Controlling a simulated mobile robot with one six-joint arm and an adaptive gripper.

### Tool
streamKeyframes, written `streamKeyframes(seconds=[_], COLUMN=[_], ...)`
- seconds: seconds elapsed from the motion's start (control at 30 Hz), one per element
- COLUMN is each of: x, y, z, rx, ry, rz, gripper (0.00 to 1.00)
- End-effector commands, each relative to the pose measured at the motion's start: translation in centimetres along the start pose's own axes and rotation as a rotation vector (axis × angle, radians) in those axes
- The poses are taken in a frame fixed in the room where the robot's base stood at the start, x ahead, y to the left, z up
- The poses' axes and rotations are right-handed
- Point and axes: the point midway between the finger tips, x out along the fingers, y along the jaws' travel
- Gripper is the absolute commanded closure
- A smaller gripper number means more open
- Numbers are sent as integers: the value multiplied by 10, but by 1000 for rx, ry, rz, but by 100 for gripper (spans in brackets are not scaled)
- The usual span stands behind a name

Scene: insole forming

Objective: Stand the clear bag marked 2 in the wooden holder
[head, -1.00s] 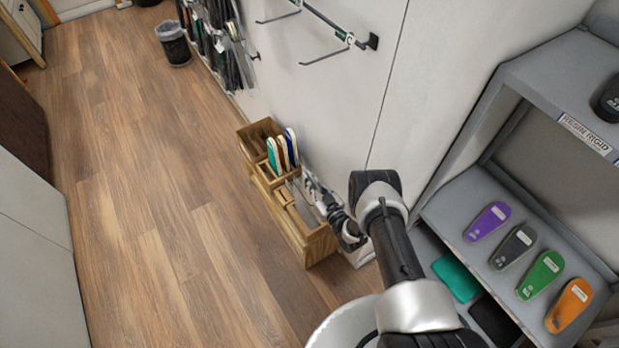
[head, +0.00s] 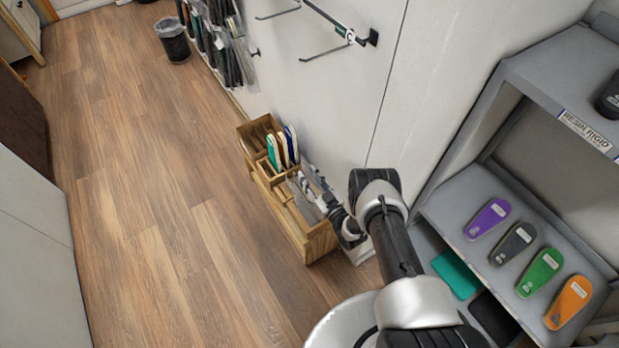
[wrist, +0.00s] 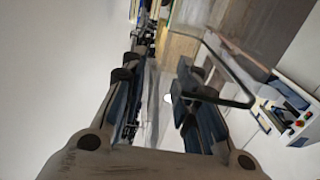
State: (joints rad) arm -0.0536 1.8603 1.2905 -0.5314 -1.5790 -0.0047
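The wooden holder (head: 318,243) stands against the white wall in the head view, with an open box section at its far end and lower sections nearer me. A clear bag (head: 311,184) shows as a see-through sheet over the holder's right side. My gripper (head: 331,203) is right of the holder, with its fingers on the bag. In the wrist view my gripper (wrist: 152,92) has its fingers apart by the thickness of a pale, see-through strip, which looks like the bag (wrist: 151,95). I cannot read a mark on it. Whether its lower edge touches the holder is unclear.
Several upright insoles (head: 282,150) stand in the holder beside the bag. A grey shelf (head: 460,205) at right carries coloured insoles. Wall hooks (head: 325,55) stick out above. A bin (head: 173,42) stands far back. The wooden floor (head: 165,200) left of the holder is clear.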

Motion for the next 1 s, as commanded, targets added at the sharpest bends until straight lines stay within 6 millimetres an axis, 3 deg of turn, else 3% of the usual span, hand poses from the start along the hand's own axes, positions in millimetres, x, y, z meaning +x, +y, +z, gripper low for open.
streamKeyframes(seconds=[0.27, 0.7, 1.0], x=[-10, -96, -120], y=[0, 1, 0], z=[1, 0, 0], rx=[1, 3, 0], ry=[-4, -2, 0], rz=[1, 5, 0], gripper=[72, 72, 72])
